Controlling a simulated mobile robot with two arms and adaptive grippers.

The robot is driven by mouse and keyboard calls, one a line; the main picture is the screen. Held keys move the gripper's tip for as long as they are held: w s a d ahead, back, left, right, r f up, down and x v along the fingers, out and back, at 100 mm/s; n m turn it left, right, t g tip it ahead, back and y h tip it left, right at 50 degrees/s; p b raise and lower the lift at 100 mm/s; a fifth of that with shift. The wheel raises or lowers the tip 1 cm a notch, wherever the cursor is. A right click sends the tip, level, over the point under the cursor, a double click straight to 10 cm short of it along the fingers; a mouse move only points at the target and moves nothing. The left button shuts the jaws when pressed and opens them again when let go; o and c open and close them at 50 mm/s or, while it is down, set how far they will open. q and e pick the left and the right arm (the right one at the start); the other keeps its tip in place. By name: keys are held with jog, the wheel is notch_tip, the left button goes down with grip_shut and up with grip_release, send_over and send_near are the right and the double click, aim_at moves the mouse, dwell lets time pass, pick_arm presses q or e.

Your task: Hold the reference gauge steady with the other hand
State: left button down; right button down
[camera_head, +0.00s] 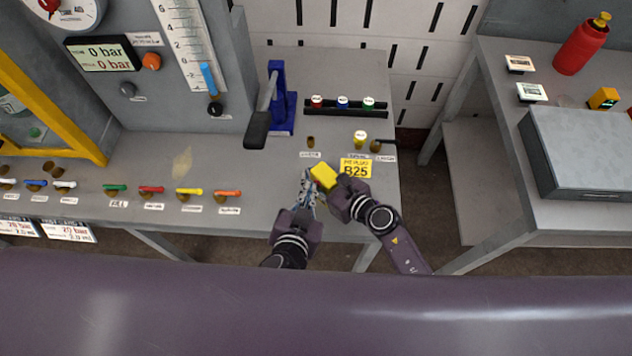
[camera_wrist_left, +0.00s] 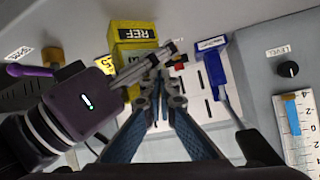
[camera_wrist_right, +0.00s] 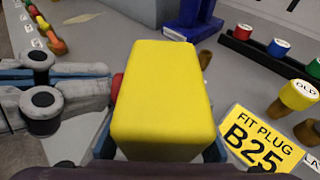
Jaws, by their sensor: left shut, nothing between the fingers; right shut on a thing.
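The reference gauge (camera_head: 324,176) is a yellow block held above the front of the grey bench. Its REF label shows in the left wrist view (camera_wrist_left: 135,33). In the right wrist view (camera_wrist_right: 163,95) it fills the middle, with a red round part at its left side. My right gripper (camera_head: 336,183) is shut on the gauge from the right. My left gripper (camera_head: 307,182) is shut and empty just left of the gauge. Its grey fingertips (camera_wrist_left: 158,70) are close to the gauge; whether they touch it I cannot tell.
A yellow B25 sign (camera_head: 356,168) lies beside the gauge, with a yellow-topped plug (camera_head: 360,139) behind it. A blue lever press (camera_head: 282,100) and a black rack (camera_head: 345,110) of coloured plugs stand further back. Coloured handles (camera_head: 190,191) line the bench's left front.

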pick_arm(q)
jog(key=shift+s+a, duration=0.5)
jog(key=shift+s, duration=0.05)
jog(key=s+a, duration=0.3)
jog(key=shift+s+a, duration=0.25)
dwell(0.7)
pick_arm(e)
jog(key=c, duration=1.4)
grip_release()
jog(key=shift+s+d, duration=0.1)
